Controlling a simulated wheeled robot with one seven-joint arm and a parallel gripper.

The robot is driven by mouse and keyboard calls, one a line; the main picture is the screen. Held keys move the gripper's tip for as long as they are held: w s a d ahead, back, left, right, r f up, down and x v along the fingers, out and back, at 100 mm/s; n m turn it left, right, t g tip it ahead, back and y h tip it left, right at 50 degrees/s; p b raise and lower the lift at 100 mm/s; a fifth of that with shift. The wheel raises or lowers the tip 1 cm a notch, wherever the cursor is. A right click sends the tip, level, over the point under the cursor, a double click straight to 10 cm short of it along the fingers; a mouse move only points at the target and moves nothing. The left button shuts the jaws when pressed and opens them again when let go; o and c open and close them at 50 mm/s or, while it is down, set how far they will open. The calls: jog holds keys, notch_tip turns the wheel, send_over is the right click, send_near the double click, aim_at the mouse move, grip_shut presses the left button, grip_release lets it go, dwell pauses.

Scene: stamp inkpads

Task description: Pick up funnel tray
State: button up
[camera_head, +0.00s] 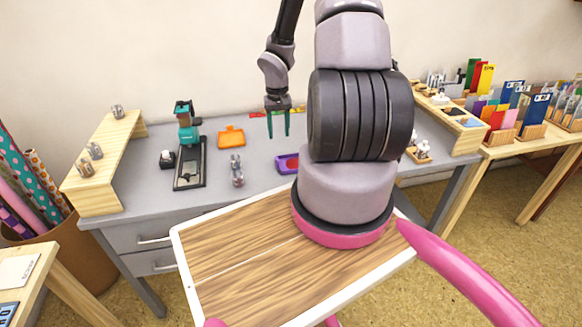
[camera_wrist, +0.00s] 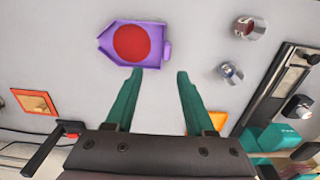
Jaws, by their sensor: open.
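A purple tray (camera_wrist: 112,44) with a pointed, funnel-like left end and a red round pad (camera_wrist: 131,43) lies on the grey desk in the wrist view. In the head view the purple tray (camera_head: 281,164) is partly hidden by my arm. An orange tray (camera_head: 231,137) lies left of my gripper; in the wrist view a finger hides part of the orange tray (camera_wrist: 219,119). My gripper (camera_head: 279,136) is open and empty, pointing down above the desk. In the wrist view my gripper's fingertips (camera_wrist: 159,71) appear just below the purple tray.
A green-and-black press (camera_head: 188,143) stands left on the grey desk (camera_head: 140,180). Small metal stamps (camera_head: 237,172) stand near the orange tray. Wooden shelves (camera_head: 101,165) and (camera_head: 447,122) flank the desk. An orange-framed square (camera_wrist: 36,102) lies left in the wrist view.

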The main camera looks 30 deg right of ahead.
aim_at(277, 159)
jog(key=f, duration=0.7)
jog(key=shift+s+a+f, duration=0.1)
jog(key=shift+s+a, duration=0.1)
jog(key=f, duration=0.5)
jog(key=shift+a, duration=0.35)
jog(key=shift+r, duration=0.1)
grip_shut()
